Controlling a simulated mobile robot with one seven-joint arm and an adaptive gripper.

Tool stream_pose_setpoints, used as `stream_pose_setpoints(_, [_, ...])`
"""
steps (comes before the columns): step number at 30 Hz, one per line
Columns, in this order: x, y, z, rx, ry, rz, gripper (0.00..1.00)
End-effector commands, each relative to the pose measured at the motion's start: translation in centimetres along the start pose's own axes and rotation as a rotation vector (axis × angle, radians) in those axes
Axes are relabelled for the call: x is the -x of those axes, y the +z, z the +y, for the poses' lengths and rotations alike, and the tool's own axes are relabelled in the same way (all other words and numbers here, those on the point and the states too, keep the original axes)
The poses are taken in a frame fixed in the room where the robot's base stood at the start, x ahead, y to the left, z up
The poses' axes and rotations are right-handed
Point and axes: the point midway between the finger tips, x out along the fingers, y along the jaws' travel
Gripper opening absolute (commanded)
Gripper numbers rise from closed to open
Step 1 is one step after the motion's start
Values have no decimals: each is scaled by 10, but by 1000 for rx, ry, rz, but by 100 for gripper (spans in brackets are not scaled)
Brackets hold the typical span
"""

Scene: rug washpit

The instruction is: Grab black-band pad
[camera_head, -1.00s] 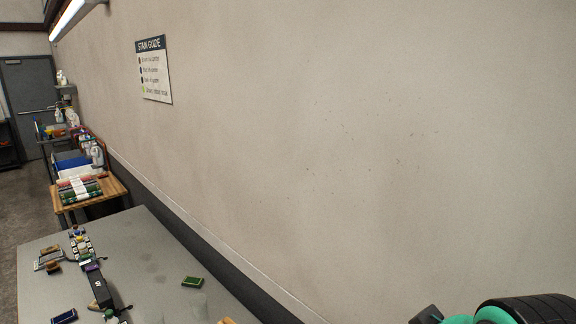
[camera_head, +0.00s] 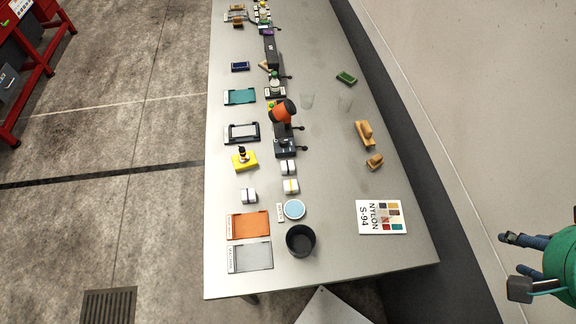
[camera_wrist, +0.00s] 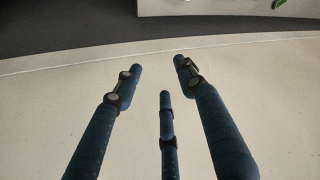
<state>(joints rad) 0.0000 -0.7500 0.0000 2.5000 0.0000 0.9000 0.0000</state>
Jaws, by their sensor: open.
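Several small white pads lie on the grey table in the head view. One pad with a dark band (camera_head: 249,196) lies left of the others. Another pad, also apparently dark-banded (camera_head: 288,168), lies just beyond a pad with a yellow band (camera_head: 291,186). The bands are too small to tell the two dark ones apart surely. My gripper (camera_head: 514,264) is at the right edge, beside the wall and well away from the pads. In the wrist view its blue fingers (camera_wrist: 160,75) are spread and empty, with no pad in sight.
On the table (camera_head: 340,245) stand a black cup (camera_head: 301,240), an orange tray (camera_head: 249,225), a grey tray (camera_head: 250,256), a blue disc (camera_head: 294,209) and a nylon card (camera_head: 381,217). An orange-and-black tool (camera_head: 283,112) stands farther back. The table's right side is partly clear.

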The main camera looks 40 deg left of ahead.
Motion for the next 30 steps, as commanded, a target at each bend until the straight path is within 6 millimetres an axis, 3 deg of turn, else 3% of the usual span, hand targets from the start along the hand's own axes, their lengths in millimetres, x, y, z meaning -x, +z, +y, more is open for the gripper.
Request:
stream_pose_setpoints(7, [0,0,0,0,0,0,40])
stream_pose_setpoints(10, [0,0,0,0,0,0,60])
stream_pose_setpoints(11, [0,0,0,0,0,0,61])
stream_pose_setpoints(23, [-1,-4,-3,7,-5,-4,61])
stream_pose_setpoints(30, [-12,-26,-23,51,-32,-38,61])
